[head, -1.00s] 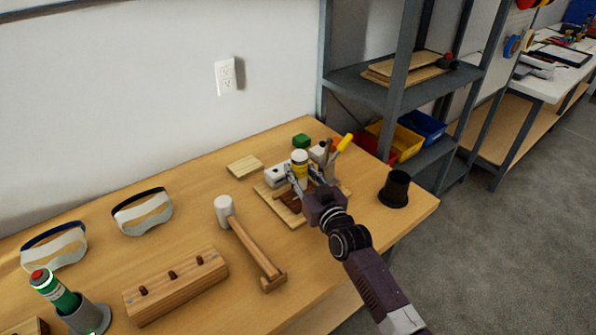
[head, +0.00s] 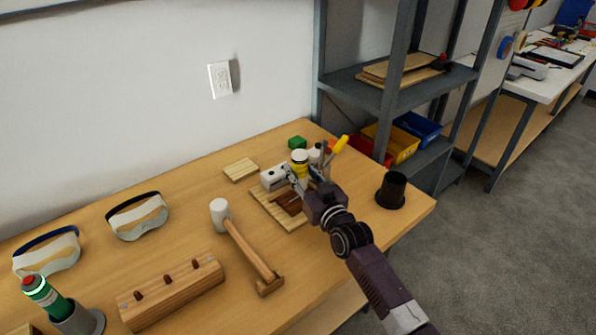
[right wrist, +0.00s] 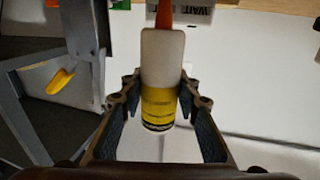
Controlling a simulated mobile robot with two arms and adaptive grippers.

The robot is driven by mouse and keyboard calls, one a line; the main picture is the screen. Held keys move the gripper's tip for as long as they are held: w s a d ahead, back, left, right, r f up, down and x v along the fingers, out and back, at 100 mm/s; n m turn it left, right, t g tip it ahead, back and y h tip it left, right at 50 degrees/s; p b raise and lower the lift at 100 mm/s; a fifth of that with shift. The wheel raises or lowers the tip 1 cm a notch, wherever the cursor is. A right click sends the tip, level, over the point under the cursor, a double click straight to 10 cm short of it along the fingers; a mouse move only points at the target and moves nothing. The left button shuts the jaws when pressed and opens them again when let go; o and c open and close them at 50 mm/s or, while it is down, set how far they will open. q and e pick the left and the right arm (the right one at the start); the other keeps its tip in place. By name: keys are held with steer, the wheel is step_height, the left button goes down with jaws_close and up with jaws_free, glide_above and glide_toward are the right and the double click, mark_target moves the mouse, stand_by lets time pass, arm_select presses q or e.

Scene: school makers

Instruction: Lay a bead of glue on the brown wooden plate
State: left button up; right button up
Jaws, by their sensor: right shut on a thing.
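My right gripper (head: 303,178) is shut on a white glue bottle (head: 299,157) with a yellow label, over the back part of a light wooden board (head: 265,206). The right wrist view shows the bottle (right wrist: 160,75) between the two fingers (right wrist: 158,95), its orange nozzle (right wrist: 164,14) at the end away from the camera. The dark brown wooden plate (head: 287,203) lies on the light board, just below the gripper in the picture and partly hidden by it. I cannot tell whether the nozzle touches anything. My left gripper is not in view.
A mallet (head: 243,245) lies left of the board. A black cup (head: 392,190) stands to the right. A metal shelf (head: 365,92) rises behind.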

mark_target(300, 153)
steer(key=shift+w+d, duration=0.1)
steer(key=shift+d, duration=0.05)
step_height(300, 153, up, 7)
steer(key=p, duration=0.6)
steer(key=shift+r, duration=0.1)
steer(key=s+d+f+m+h, duration=0.1)
steer(key=s+d+f, duration=0.1)
steer(key=s, duration=0.7)
steer(key=s+d+f+h, duration=0.1)
steer(key=s+f, duration=0.1)
steer(key=s, duration=0.6)
steer(key=s+d+r+m+h, duration=0.1)
steer(key=s+d+r+h, duration=0.1)
steer(key=s+d, duration=0.4)
steer(key=s+d+r+m+t+h, duration=0.1)
steer(key=s+d, duration=0.5)
steer(key=s, duration=0.7)
step_height(300, 153, up, 3)
steer(key=shift+s+d+r+m+h, duration=0.2)
steer(key=shift+s+d+m+h, duration=0.2)
steer(key=shift+m+h, duration=0.5)
